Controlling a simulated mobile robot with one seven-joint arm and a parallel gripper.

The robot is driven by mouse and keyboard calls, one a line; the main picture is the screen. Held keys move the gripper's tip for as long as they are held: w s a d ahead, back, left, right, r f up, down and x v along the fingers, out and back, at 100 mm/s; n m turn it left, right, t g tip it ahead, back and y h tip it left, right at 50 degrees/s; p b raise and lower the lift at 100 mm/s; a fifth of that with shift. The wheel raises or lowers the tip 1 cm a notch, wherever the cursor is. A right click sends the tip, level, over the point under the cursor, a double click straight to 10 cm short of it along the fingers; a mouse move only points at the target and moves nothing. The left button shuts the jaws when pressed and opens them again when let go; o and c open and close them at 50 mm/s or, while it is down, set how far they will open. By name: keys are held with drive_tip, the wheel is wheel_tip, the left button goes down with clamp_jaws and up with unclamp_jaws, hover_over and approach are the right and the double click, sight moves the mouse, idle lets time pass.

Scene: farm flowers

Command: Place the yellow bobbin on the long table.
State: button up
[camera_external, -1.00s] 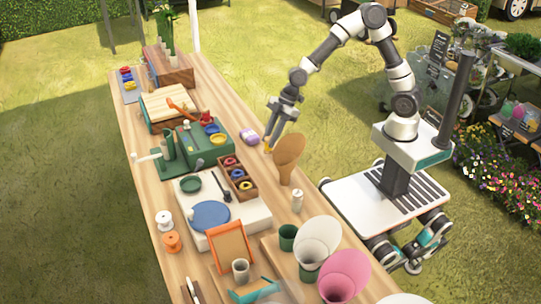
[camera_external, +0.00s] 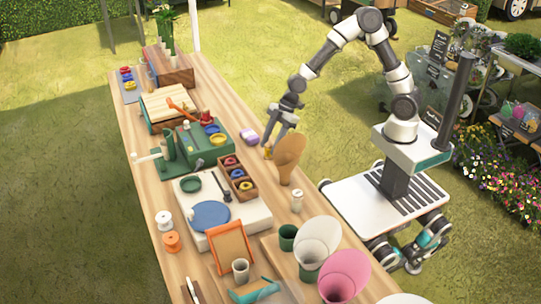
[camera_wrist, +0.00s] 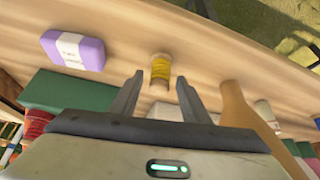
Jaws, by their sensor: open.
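The yellow bobbin (camera_external: 267,154) stands on the long table (camera_external: 147,200), near its right edge, beside a wooden paddle-shaped piece. In the wrist view the yellow bobbin (camera_wrist: 160,70) shows upright on the bare wood, just past and between my fingertips. My gripper (camera_external: 273,143) is open above it, fingers spread to either side; in the wrist view my gripper (camera_wrist: 158,76) shows a clear gap between each finger and the bobbin.
A purple packet (camera_wrist: 73,50) lies left of the bobbin in the wrist view. The wooden paddle-shaped piece (camera_external: 289,157) stands close to my gripper. A compartment box with coloured rings (camera_external: 238,181) and a green case (camera_external: 196,143) lie further left.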

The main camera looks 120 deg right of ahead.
drive_tip(key=p+v, duration=0.4)
drive_tip(key=v, duration=0.8)
